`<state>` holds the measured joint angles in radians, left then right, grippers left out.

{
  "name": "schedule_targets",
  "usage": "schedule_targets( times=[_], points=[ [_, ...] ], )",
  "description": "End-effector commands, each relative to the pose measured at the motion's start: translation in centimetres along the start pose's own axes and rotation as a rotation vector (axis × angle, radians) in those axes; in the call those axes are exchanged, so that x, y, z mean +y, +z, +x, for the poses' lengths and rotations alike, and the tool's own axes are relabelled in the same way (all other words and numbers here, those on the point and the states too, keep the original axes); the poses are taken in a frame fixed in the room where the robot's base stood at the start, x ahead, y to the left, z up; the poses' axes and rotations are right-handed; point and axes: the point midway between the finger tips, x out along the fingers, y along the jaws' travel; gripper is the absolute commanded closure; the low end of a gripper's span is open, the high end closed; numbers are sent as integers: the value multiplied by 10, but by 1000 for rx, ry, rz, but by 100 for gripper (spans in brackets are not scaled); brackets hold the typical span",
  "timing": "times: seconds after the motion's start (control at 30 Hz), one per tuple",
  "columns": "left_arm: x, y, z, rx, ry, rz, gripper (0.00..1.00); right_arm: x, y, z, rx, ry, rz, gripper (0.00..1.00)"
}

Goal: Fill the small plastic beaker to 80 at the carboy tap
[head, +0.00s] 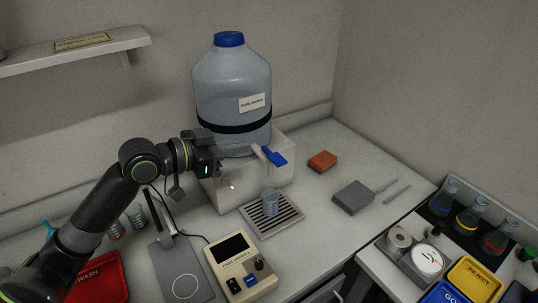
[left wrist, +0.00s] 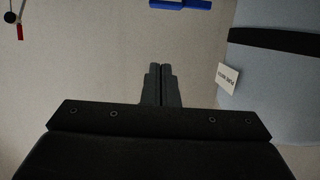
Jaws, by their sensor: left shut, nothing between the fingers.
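The carboy (head: 232,85), labelled pure water, stands on a white block (head: 270,180) against the back wall. Its tap has a blue lever (head: 277,157) at the front. A small beaker (head: 270,198) stands upright on the slotted drip tray (head: 290,222) below the tap. Its liquid level is too small to read. My left gripper (head: 217,168) is at the carboy's lower left, left of the tap, apart from the lever and beaker. In the left wrist view its fingers (left wrist: 161,84) are shut and empty, with the carboy (left wrist: 280,75) at right. My right gripper is out of view.
A stirrer plate (head: 183,275) and a control box with a dark screen (head: 240,268) stand in front of the tray. A red wash tray (head: 97,280) is at front left. An orange block (head: 322,160) and a grey block (head: 352,197) lie right of the carboy, with clear bench between.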

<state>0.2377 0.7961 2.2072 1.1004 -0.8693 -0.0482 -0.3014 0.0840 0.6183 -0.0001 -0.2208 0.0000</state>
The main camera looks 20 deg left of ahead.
Motion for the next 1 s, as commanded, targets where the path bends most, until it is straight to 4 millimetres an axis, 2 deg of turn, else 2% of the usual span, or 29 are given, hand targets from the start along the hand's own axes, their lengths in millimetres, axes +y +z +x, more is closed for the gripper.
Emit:
schedule_targets(
  times=[0.37, 0.73, 0.8, 1.0],
  points=[
    [2, -2, 40, 1, 5, -6, 100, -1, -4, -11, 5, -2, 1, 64],
    [2, -2, 87, 0, 4, -4, 100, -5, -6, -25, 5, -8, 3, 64],
    [2, 13, 89, -7, 3, -8, 100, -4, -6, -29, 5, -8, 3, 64],
    [1, 34, 94, -3, 3, -4, 100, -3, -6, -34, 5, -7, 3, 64]
  ],
)
